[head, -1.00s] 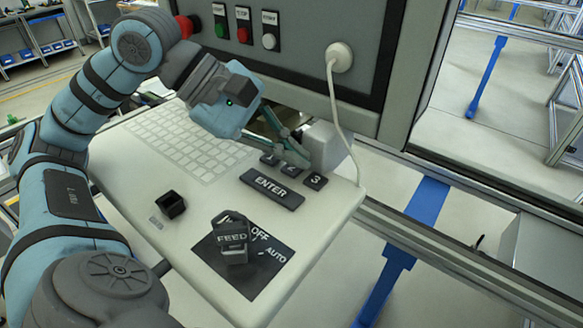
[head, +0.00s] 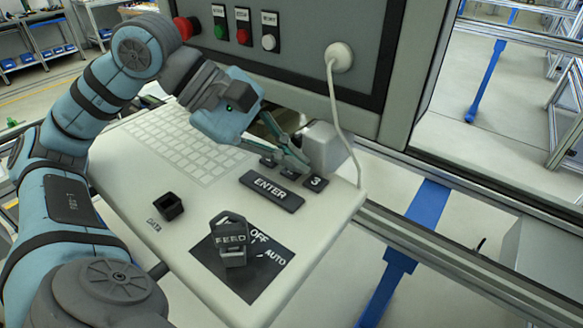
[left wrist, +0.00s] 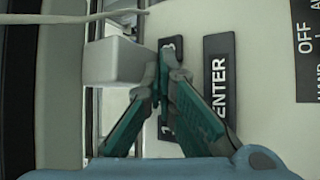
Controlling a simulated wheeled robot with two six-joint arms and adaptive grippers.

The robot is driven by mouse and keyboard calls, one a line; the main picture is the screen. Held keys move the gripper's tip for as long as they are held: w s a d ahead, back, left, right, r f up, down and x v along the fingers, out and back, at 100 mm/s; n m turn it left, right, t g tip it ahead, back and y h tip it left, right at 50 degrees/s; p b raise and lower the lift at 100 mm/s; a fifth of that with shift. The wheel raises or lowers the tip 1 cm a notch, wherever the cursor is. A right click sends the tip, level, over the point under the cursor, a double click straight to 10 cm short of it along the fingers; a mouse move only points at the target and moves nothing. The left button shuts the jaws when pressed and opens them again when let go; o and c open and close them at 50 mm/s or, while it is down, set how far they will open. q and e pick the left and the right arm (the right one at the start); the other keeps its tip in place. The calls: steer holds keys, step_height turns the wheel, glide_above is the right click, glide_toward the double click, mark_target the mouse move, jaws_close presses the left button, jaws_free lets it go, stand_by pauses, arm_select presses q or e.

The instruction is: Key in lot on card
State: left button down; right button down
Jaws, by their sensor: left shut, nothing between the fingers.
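My left gripper (head: 304,170) is shut and empty. Its fingertips are over the row of dark number keys, close to the key marked 3 (head: 316,183); I cannot tell whether they touch a key. The other number keys (head: 268,161) are partly hidden by the fingers. The long ENTER key (head: 272,190) lies just in front of the row. In the left wrist view, the shut fingertips (left wrist: 168,72) are beside ENTER (left wrist: 219,80), at the end key (left wrist: 172,46). No card with a readable lot shows. My right gripper is not in view.
A grey-white box (head: 323,148) stands right behind the keys, close to the fingers. A white cable (head: 333,100) hangs beside it.

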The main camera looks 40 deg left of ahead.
mark_target(290, 175)
arm_select(q)
steer(key=shift+d+f, duration=0.15)
steer(key=shift+f, duration=0.2)
steer(key=shift+s+a+r+p, duration=0.2)
steer(key=shift+s+r+p, duration=0.4)
steer(key=shift+r, duration=0.35)
steer(key=shift+w, duration=0.1)
steer(key=shift+w+d, duration=0.1)
steer(key=shift+w, duration=0.6)
steer(key=shift+s+r, duration=0.15)
steer(key=shift+r, duration=0.05)
step_height(290, 175, up, 5)
steer(key=p, duration=0.5)
steer(key=shift+f, duration=0.1)
steer(key=shift+s, duration=0.15)
